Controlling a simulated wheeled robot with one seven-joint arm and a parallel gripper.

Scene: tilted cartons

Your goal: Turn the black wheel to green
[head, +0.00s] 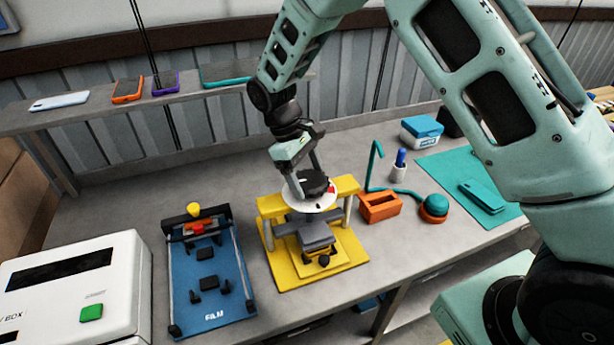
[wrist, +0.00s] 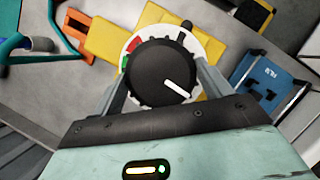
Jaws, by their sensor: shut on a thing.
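The black wheel (wrist: 158,68) is a ribbed knob with a white pointer line. It sits on a white dial disc (wrist: 187,44) with a red patch (wrist: 135,43) and a green patch (wrist: 123,62) at its left side in the wrist view. The pointer aims to the lower right there, away from both patches. My gripper (wrist: 161,80) is shut on the wheel, one finger on each side. In the head view the wheel (head: 310,183) is on top of the yellow fixture (head: 347,186), under my gripper (head: 309,176). The disc's lower part is hidden in the wrist view.
A blue board (head: 236,285) with black parts lies left of the fixture. A white box (head: 75,295) is at the front left.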

